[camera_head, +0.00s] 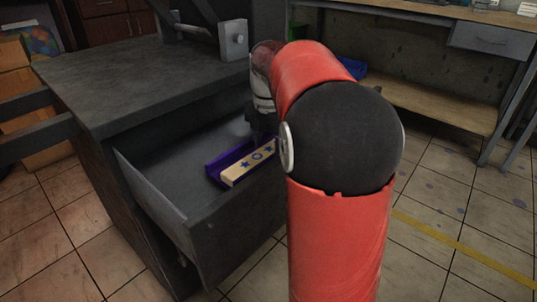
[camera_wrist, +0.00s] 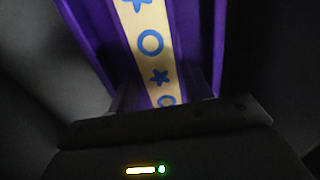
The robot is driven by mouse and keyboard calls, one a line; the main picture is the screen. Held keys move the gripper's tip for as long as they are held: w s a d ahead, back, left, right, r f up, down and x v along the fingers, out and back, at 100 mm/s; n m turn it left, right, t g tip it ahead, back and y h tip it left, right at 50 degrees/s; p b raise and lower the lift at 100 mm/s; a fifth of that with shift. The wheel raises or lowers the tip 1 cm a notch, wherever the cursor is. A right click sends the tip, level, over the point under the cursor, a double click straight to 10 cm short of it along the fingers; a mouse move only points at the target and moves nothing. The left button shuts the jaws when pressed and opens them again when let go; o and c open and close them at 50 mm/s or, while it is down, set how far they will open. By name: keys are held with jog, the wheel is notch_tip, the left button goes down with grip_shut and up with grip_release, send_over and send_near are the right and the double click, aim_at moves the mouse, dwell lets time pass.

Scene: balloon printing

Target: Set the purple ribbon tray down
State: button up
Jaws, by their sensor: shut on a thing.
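The purple ribbon tray (camera_head: 216,171) is inside the open grey drawer (camera_head: 205,232), towards its right side in the head view. A cream ribbon with blue stars and rings (camera_head: 248,166) lies along it. In the wrist view the tray (camera_wrist: 88,38) and ribbon (camera_wrist: 151,50) run up from the gripper to the top edge. My gripper (camera_wrist: 160,98) is shut on the tray's near end. In the head view my red and black arm hides part of the gripper. I cannot tell whether the tray touches the drawer floor.
The drawer belongs to a dark grey cabinet (camera_head: 130,80) with a metal fixture (camera_head: 233,40) on top. The drawer floor left of the tray is bare. A workbench (camera_head: 440,112) stands at the back right. Cardboard boxes (camera_head: 18,85) stand at the far left.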

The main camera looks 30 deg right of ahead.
aim_at(268, 150)
jog(key=shift+f, duration=1.1)
jog(key=shift+f, duration=0.2)
jog(key=o, duration=1.2)
jog(key=shift+c, duration=0.2)
notch_tip(268, 150, up, 12)
jog(key=p, duration=0.2)
jog(key=shift+r+p, duration=0.2)
jog(key=shift+p, duration=0.1)
jog(key=shift+a, duration=0.1)
